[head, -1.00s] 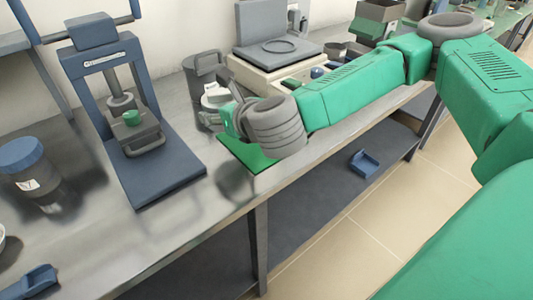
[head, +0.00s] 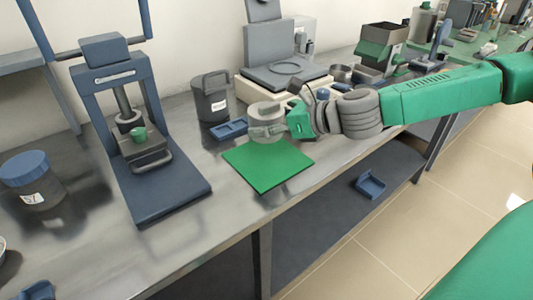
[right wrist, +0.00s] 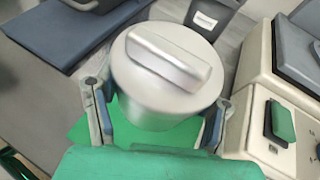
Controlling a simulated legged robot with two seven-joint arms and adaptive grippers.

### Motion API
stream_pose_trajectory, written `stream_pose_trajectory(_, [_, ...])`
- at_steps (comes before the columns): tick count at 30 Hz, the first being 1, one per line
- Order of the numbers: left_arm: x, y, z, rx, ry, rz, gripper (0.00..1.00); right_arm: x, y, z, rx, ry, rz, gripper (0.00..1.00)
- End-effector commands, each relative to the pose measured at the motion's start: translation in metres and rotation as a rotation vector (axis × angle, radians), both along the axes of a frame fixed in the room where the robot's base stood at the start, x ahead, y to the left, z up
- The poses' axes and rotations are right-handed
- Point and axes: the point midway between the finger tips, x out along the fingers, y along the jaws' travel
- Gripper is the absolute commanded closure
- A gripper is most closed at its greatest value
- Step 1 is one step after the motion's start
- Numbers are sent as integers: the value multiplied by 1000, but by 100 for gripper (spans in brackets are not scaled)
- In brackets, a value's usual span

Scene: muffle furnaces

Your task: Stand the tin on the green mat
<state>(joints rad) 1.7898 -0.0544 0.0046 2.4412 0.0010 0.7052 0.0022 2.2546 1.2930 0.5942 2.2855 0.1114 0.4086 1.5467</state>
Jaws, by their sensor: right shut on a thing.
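The tin (head: 266,112) is a silver-grey cylinder. In the right wrist view the tin (right wrist: 168,70) shows its round lid with a raised bar handle. My right gripper (head: 270,131) is shut around the tin's sides, with a finger on each side in the right wrist view (right wrist: 157,112). The green mat (head: 268,175) lies flat near the bench's front edge. The tin appears upright at the mat's back edge in the head view. I cannot tell whether its base touches the mat. My left gripper is not in view.
A blue tray (head: 230,130) and a dark labelled canister (head: 212,97) stand behind the mat. A balance-like instrument (head: 285,78) is behind the tin. A blue press (head: 150,165) stands at left. The mat's front part is clear.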

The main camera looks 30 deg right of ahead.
Motion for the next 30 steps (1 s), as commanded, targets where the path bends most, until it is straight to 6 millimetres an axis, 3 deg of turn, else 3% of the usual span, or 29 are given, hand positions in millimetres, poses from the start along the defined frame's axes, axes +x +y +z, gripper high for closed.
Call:
stream_pose_trajectory(1, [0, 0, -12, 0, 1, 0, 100, 0, -1, -18, -1, 3, 0, 71])
stream_pose_trajectory(3, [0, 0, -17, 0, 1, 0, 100, 0, -2, -29, 1, 3, -2, 71])
stream_pose_trajectory(8, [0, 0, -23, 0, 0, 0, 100, 0, -2, -40, 2, 0, -3, 71])
stream_pose_trajectory(13, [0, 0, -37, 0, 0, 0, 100, 0, -1, -66, 0, 2, -4, 71])
stream_pose_trajectory(24, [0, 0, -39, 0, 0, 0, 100, 0, 0, -72, 0, 0, -2, 71])
stream_pose_trajectory(25, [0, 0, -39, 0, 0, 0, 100, 0, 0, -73, 0, 1, -3, 33])
stream_pose_trajectory(26, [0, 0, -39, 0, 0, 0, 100, 0, -1, -73, 0, 1, -3, 23])
stream_pose_trajectory(27, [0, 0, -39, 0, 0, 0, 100, 0, -1, -73, 1, 0, -3, 16])
stream_pose_trajectory(30, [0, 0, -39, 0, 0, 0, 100, 0, -1, -73, 1, 0, -3, 16])
